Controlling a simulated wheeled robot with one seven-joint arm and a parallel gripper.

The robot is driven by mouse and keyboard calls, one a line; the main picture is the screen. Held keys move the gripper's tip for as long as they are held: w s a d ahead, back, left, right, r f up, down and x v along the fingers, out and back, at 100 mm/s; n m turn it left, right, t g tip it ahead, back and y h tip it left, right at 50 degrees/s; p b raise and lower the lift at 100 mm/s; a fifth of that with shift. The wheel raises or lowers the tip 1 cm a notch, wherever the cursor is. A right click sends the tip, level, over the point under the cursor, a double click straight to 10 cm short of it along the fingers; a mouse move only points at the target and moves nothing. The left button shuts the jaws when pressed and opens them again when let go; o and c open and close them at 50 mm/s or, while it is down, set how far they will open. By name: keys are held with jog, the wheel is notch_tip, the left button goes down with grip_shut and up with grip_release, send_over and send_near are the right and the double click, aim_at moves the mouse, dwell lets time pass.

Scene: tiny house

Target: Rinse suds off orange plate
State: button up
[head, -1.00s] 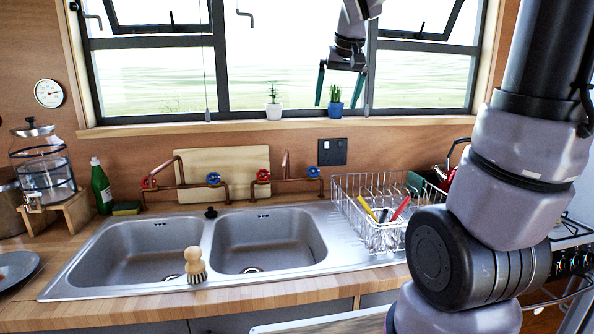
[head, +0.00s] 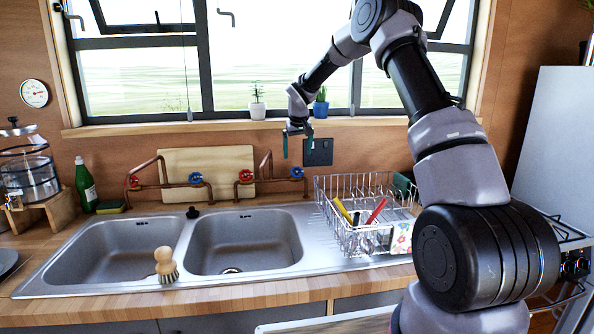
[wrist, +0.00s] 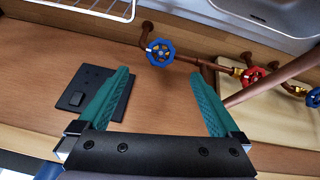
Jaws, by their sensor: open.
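No orange plate or suds can be made out. A dark plate (head: 7,262) is cut off at the left edge of the head view. The steel sink has a left basin (head: 112,252) and a right basin (head: 240,241), both apparently empty. Copper taps with red and blue valves stand behind it. My gripper (head: 297,146) is open and empty, in front of the wall by the black socket plate. In the wrist view its green fingers (wrist: 164,76) point toward the right tap's blue valve (wrist: 160,52), also in the head view (head: 297,173). The valve is not between them.
A wire dish rack (head: 330,203) with utensils stands right of the basins. A wooden brush (head: 164,262) stands at the sink's front rim. A green bottle (head: 86,184) and sponge are at back left. Potted plants (head: 257,103) line the sill. A cutting board (head: 222,160) leans behind the taps.

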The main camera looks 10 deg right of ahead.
aim_at(296, 171)
jog(key=x, duration=0.9)
jog(key=shift+w+f, duration=0.1)
jog(key=shift+f, duration=0.1)
jog(key=c, duration=1.4)
jog(key=shift+o, duration=0.2)
jog(key=n+h, duration=0.1)
jog(key=n, duration=0.3)
jog(key=shift+a, duration=0.2)
jog(key=n+t, duration=0.1)
jog(key=n, duration=0.2)
jog(key=shift+n+h, duration=0.4)
